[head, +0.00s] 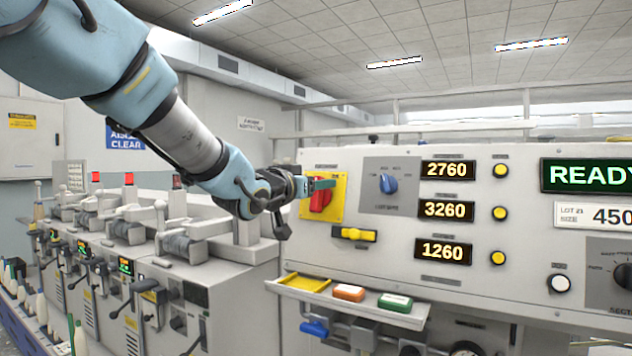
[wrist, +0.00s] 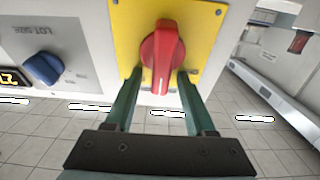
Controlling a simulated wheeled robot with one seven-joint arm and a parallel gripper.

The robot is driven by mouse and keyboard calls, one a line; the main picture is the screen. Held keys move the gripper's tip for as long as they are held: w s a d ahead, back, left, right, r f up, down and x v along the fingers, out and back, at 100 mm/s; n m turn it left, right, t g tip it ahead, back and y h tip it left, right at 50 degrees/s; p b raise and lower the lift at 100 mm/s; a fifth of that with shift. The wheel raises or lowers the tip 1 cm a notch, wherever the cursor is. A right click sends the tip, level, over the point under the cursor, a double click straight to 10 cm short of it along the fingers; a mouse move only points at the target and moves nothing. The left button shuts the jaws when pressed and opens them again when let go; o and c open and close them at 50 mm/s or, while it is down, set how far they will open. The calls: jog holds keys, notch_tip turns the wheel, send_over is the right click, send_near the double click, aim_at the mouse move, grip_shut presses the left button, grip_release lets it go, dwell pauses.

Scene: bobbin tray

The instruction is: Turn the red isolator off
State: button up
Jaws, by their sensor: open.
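The red isolator (head: 320,198) is a red rotary handle on a yellow plate (head: 337,212), at the left end of the panel face in the head view. In the wrist view the red isolator (wrist: 162,55) shows large, its long grip running roughly up and down the picture. My gripper (head: 312,187) is at the isolator in the head view. In the wrist view my gripper (wrist: 161,80) is open, with one green finger on each side of the handle's lower part. Small gaps seem to show; I cannot tell whether either finger touches it.
A blue knob (head: 388,184) sits right of the yellow plate, and a yellow switch (head: 355,234) below it. A shelf (head: 345,300) with coloured blocks juts out under the panel. Winding machines (head: 150,260) stand to the left.

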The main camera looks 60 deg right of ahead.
jog(key=shift+c, duration=0.2)
grip_shut()
jog(key=shift+w+n+b, duration=0.1)
jog(key=shift+n+b, duration=0.25)
jog(key=shift+n, duration=0.15)
jog(key=shift+w+a+f+n+t+y+b, duration=0.1)
jog(key=shift+w+f+n+t+y+b, duration=0.4)
jog(key=shift+n, duration=2.7)
jog(key=shift+w+a+f+n+t+y+b, duration=0.2)
jog(key=shift+n+t+y, duration=0.5)
jog(key=shift+n, duration=2.5)
jog(key=shift+w+f+n+t+y+b, duration=0.4)
jog(key=shift+n+t, duration=0.4)
jog(key=shift+n, duration=2.4)
